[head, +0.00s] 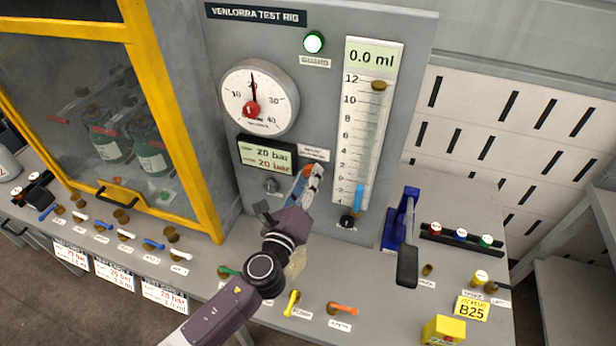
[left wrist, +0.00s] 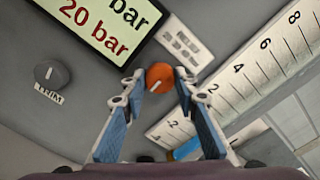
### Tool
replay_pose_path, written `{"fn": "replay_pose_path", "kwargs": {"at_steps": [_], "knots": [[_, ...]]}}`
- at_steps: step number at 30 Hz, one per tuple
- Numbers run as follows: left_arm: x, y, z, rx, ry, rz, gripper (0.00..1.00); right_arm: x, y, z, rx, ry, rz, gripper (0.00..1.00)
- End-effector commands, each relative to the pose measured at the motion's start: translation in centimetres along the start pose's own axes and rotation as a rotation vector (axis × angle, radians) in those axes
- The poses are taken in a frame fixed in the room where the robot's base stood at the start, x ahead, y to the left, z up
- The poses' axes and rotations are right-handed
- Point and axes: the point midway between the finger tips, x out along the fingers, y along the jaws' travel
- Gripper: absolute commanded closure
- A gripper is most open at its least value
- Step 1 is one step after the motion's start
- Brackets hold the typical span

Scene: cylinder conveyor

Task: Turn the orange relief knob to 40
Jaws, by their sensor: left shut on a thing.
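The orange relief knob (left wrist: 160,74) sits on the grey panel below the pressure display, beside a small white label. Its short white mark points to the lower left in the left wrist view. My left gripper (head: 306,176) has reached the panel, with one finger on each side of the knob and shut on it. In the head view the fingers hide most of the knob. My right gripper is not in view.
A grey trim knob (left wrist: 51,73) is left of the orange knob. Small valves line the bench. A yellow-framed guard (head: 170,120) stands at left.

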Motion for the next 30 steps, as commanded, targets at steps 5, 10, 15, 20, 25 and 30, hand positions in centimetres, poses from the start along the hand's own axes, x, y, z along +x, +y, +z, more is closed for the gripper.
{"fn": "replay_pose_path", "kwargs": {"at_steps": [5,10,15,20,25,30], "knots": [[-0.1,0.1,-0.2,0.008,0.004,0.001,0.96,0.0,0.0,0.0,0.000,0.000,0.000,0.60],[-0.1,0.1,-0.2,0.007,0.004,0.001,0.96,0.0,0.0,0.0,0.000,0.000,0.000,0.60],[-0.1,0.1,-0.2,0.007,0.004,0.001,0.65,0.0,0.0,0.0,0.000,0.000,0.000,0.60],[0.0,0.1,-0.1,0.006,0.002,0.001,0.65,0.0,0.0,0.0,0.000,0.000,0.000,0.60],[-0.8,0.1,-0.1,0.005,0.002,0.002,0.65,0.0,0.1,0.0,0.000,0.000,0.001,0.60],[-3.8,0.2,-0.2,0.004,0.005,0.003,0.65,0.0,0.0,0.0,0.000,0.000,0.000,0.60]]}}
